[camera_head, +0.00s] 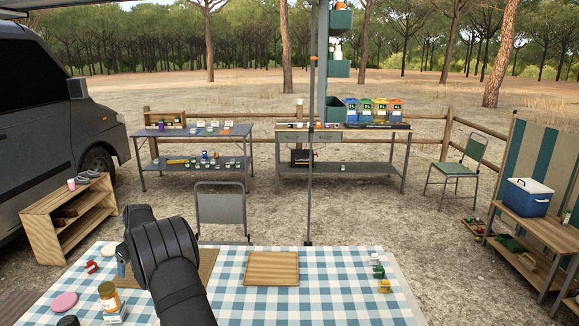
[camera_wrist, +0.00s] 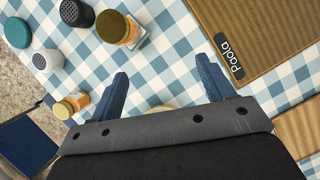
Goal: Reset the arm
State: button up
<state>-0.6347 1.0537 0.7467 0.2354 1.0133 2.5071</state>
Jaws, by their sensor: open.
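My arm reaches over the blue-and-white checked table (camera_head: 330,300) in the head view, and its wrist hides part of the tabletop. My gripper (camera_wrist: 162,66) is open in the wrist view, its two blue fingers wide apart above the checked cloth. Nothing is held between the fingers. A pale tan round thing (camera_wrist: 160,108) shows low between them, partly hidden by the gripper body. In the head view only a small blue part of the gripper (camera_head: 121,264) shows beside the dark wrist.
A woven mat (camera_wrist: 265,35) tagged "Paola" lies close to one finger. A brown-lidded jar (camera_wrist: 113,27), a white shaker (camera_wrist: 47,61) and a yellow-labelled jar (camera_wrist: 70,105) stand nearby. A wooden board (camera_head: 271,268) lies mid-table. A grey chair (camera_head: 220,205) stands behind the table.

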jog(key=s+d+f+n, duration=0.1)
jog(key=s+d+f, duration=0.1)
jog(key=s+d, duration=0.6)
jog(key=s+d+f+n+g, duration=0.1)
jog(key=s+d+f+n, duration=0.1)
jog(key=s+d, duration=0.7)
jog(key=s, duration=0.6)
jog(key=shift+s+f, duration=0.3)
jog(key=shift+s, duration=0.05)
jog(key=shift+o, duration=0.5)
jog(key=o, duration=0.5)
jog(key=s+a+r+n, duration=0.2)
jog(key=a+r+n, duration=0.6)
jog(key=a+n, duration=0.3)
jog(key=s+a+r+n, duration=0.1)
jog(key=a+r+n, duration=0.75)
jog(key=a, duration=0.45)
jog(key=shift+g, duration=0.4)
jog(key=x, duration=0.9)
jog(key=shift+s+a+f, duration=0.1)
jog(key=shift+a+f, duration=0.05)
jog(key=shift+f, duration=0.2)
jog(key=v, duration=1)
